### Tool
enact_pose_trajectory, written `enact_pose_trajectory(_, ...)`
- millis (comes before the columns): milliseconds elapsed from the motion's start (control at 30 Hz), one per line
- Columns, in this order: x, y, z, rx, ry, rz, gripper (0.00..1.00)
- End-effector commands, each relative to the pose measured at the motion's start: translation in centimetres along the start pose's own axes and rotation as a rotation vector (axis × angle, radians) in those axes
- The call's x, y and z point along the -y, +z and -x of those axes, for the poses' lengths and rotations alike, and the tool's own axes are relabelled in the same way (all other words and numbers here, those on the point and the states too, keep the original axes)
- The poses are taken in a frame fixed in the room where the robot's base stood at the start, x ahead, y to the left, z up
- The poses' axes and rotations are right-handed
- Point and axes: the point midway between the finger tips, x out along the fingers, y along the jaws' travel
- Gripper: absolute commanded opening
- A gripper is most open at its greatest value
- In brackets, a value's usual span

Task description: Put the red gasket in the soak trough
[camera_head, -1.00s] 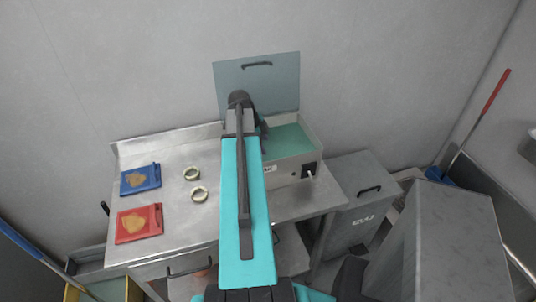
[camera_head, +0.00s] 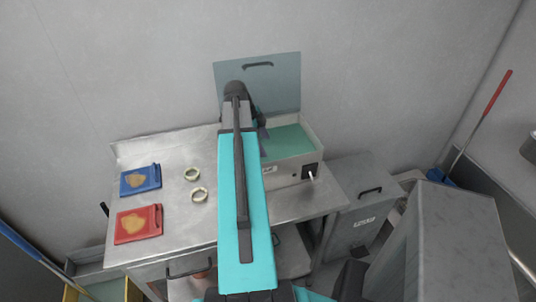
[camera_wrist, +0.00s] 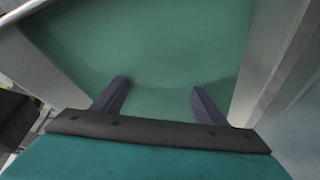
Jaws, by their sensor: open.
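The soak trough (camera_head: 282,173) is a pale metal box with its lid (camera_head: 285,85) up and a green interior, at the right of the steel table. In the wrist view, the green interior (camera_wrist: 165,45) fills most of the picture, with the trough wall (camera_wrist: 272,60) at right. My gripper (camera_wrist: 157,84) is open over the trough, its two dark fingers apart with nothing between them. In the head view my arm largely hides it. I do not see a red gasket in either view; a faint curved outline shows in the green beyond the fingers, too dim to identify.
Two pale rings (camera_head: 191,174) (camera_head: 199,195) lie mid-table. A blue board (camera_head: 141,180) and a red board (camera_head: 139,224), each with a tan patch, lie at left. A grey bin (camera_head: 362,205) stands right of the table.

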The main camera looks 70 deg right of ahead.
Motion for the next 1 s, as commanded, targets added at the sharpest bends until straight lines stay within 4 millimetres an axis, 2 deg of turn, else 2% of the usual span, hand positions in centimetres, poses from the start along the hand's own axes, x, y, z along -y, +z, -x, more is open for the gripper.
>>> enact_pose_trajectory(700, 0.1, 0.1, 7.4, 0.0, -0.001, 0.001, 0.66)
enact_pose_trajectory(1000, 0.0, 0.1, 8.8, 0.0, 0.0, 0.0, 0.66)
